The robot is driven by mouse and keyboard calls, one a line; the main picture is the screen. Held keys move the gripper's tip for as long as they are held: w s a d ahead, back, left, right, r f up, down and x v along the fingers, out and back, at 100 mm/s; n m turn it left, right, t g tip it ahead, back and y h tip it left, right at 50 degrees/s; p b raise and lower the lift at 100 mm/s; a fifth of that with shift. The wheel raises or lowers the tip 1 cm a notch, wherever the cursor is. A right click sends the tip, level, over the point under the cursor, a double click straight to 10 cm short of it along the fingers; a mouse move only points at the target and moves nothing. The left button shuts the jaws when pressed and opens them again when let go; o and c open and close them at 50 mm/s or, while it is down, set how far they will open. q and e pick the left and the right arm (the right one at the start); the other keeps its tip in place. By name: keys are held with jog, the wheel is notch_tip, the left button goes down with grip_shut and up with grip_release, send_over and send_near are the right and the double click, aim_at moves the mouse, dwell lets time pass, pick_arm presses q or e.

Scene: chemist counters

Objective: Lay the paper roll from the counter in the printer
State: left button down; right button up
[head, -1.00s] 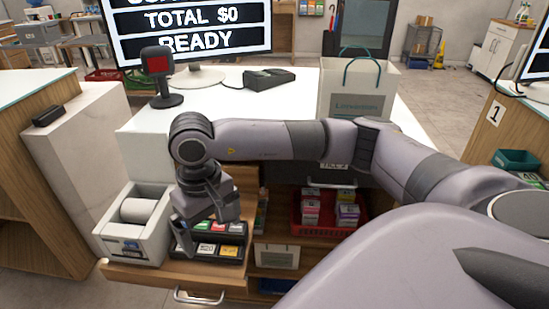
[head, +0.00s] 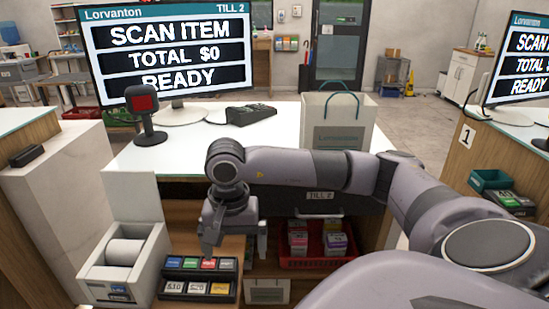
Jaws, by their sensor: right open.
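The white paper roll (head: 125,252) lies on its side in the open bay of the pale grey printer (head: 97,288). The printer stands at the lower left, on the pulled-out wooden shelf of the till counter. My right gripper (head: 235,246) points down to the right of the printer, over the right part of a black key tray. It is open, with nothing visible between its fingers, and it is apart from the roll. The underside of the roll is hidden inside the printer. My left gripper is not in view.
The black tray (head: 197,274) with coloured keys sits beside the printer. A red basket (head: 325,262) with small boxes is under the counter. A scanner (head: 147,112), a card terminal (head: 250,114) and a paper bag (head: 335,105) stand on the white countertop (head: 185,150).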

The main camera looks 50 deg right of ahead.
jog(key=s+d+r+m, duration=0.2)
jog(key=s+d+m, duration=0.1)
jog(key=d+m, duration=0.5)
notch_tip(320, 180, up, 8)
jog(key=p, duration=0.6)
jog(key=shift+d, duration=0.3)
jog(key=shift+f, duration=0.1)
dwell(0.5)
